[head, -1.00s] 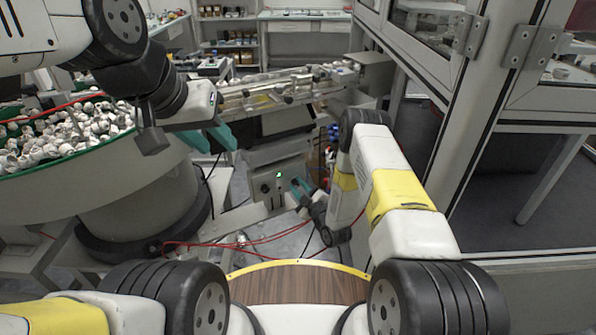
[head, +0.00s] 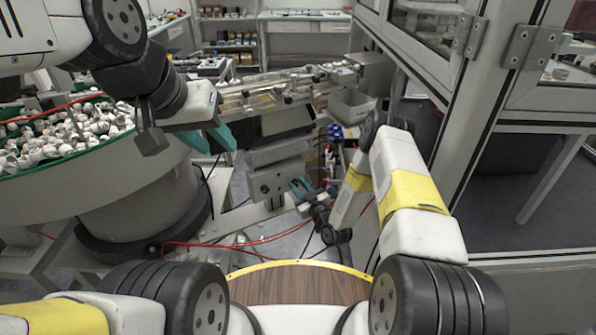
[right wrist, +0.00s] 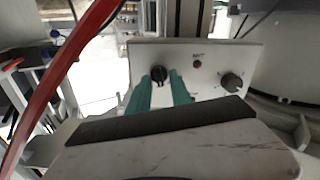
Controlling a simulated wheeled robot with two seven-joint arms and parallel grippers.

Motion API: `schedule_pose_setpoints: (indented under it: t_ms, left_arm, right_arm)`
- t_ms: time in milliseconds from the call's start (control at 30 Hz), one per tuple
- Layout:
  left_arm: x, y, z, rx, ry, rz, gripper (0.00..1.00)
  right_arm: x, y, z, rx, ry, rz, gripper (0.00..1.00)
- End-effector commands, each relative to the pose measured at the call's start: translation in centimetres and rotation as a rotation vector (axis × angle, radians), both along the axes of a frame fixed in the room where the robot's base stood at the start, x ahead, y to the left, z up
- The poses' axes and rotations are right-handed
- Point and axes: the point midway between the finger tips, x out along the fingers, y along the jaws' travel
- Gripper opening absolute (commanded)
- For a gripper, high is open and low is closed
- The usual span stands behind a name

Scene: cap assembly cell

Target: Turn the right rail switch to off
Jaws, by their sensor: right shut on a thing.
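The switch panel (head: 262,182) is a light metal box at the middle of the head view. In the right wrist view, its face (right wrist: 215,58) shows a black switch (right wrist: 158,73), a small dark red lamp (right wrist: 197,65) and a second black knob (right wrist: 231,82). My right gripper (right wrist: 160,84) has its teal fingers shut on the switch at the picture's left. In the head view my right gripper (head: 299,187) covers the right part of the panel; the other knob (head: 265,188) shows free. My left gripper (head: 212,138) is open and empty beside the bowl.
A round feeder bowl (head: 100,175) with many white caps stands at the left. A rail conveyor (head: 285,92) runs above the panel, with a metal chute (head: 351,106) at its right end. Red cables (head: 235,244) lie low in front. A framed enclosure (head: 460,110) stands at the right.

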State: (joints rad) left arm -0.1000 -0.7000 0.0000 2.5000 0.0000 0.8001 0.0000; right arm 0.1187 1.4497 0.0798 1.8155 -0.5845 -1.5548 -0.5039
Motion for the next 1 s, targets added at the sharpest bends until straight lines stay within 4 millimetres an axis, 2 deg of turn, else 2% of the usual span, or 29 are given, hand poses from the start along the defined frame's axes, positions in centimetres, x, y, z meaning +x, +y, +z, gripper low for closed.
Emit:
schedule_pose_setpoints:
  t_ms: [400, 967, 1000]
  left_arm:
    - [0.00, 0.00, 0.00, 0.000, 0.000, 0.000, 0.36]
    - [0.00, 0.00, 0.00, 0.000, 0.000, 0.000, 0.36]
    - [0.00, 0.00, 0.00, 0.000, 0.000, 0.000, 0.36]
  right_arm:
    - [-0.04, -0.16, -0.14, 0.175, 0.097, -0.001, 0.00]
    - [-0.05, -0.15, -0.17, 0.200, 0.112, -0.001, 0.00]
    - [-0.05, -0.15, -0.17, 0.200, 0.112, 0.000, 0.33]
